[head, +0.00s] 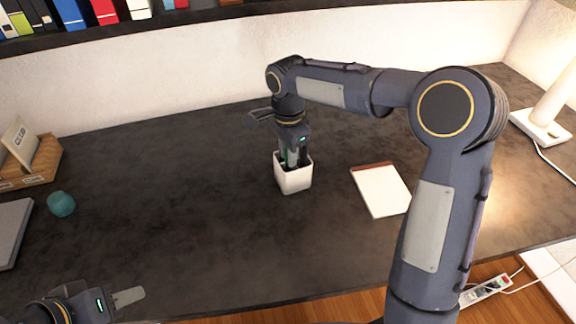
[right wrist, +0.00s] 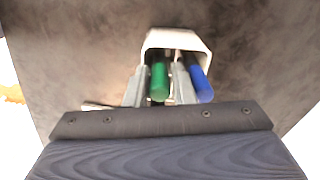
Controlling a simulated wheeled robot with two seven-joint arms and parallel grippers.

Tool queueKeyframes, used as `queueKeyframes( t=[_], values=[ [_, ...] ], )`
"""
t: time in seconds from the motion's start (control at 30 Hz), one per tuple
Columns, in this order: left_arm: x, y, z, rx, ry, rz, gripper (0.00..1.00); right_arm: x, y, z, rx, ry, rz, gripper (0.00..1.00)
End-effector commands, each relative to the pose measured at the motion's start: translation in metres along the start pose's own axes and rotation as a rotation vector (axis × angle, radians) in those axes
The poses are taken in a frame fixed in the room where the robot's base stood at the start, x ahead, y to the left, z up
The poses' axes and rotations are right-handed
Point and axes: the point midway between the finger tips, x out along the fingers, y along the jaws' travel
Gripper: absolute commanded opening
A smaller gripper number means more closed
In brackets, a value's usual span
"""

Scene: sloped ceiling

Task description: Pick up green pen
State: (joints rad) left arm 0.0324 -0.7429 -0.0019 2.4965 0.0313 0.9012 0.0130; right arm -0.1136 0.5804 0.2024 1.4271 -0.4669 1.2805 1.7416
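A white square cup (head: 293,178) stands on the dark desk; it also shows in the right wrist view (right wrist: 178,40). In that view a green pen (right wrist: 160,82) and a blue pen (right wrist: 201,84) lean inside it. My right gripper (head: 293,160) points down into the cup. Its two fingers (right wrist: 160,88) lie close against both sides of the green pen, and the blue pen is outside the right finger. The pen's lower part is hidden in the cup. My left gripper (head: 128,296) is low at the left, away from the cup, with only one finger plate clear.
A white notepad (head: 382,190) lies right of the cup. A teal cup (head: 61,204), a wooden box (head: 38,165) and a grey flat object (head: 10,232) are at the left. A lamp (head: 545,122) stands at the right. The desk around the cup is clear.

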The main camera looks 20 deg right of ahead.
Motion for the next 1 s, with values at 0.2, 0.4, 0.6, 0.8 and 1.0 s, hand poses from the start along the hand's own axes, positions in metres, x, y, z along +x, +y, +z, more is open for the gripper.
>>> queueKeyframes(
  t=[0.2,0.4,0.6,0.8,1.0],
  values=[
    [0.000,0.000,0.000,0.000,0.000,0.000,0.36,0.012,0.000,0.001,-0.002,-0.001,-0.001,0.22],
    [0.000,0.000,0.000,0.000,0.000,0.000,0.36,0.012,0.000,0.001,-0.002,-0.001,-0.001,0.15],
    [0.000,0.000,0.000,0.000,0.000,0.000,0.36,0.011,0.000,0.001,-0.002,-0.001,-0.001,0.00],
    [0.000,0.000,0.000,0.000,0.000,0.000,0.36,0.009,0.000,0.001,-0.002,-0.001,-0.002,0.00],
    [-0.001,0.000,-0.001,0.000,0.000,0.000,0.36,-0.020,-0.001,0.001,0.000,-0.001,-0.006,0.00]
  ],
)
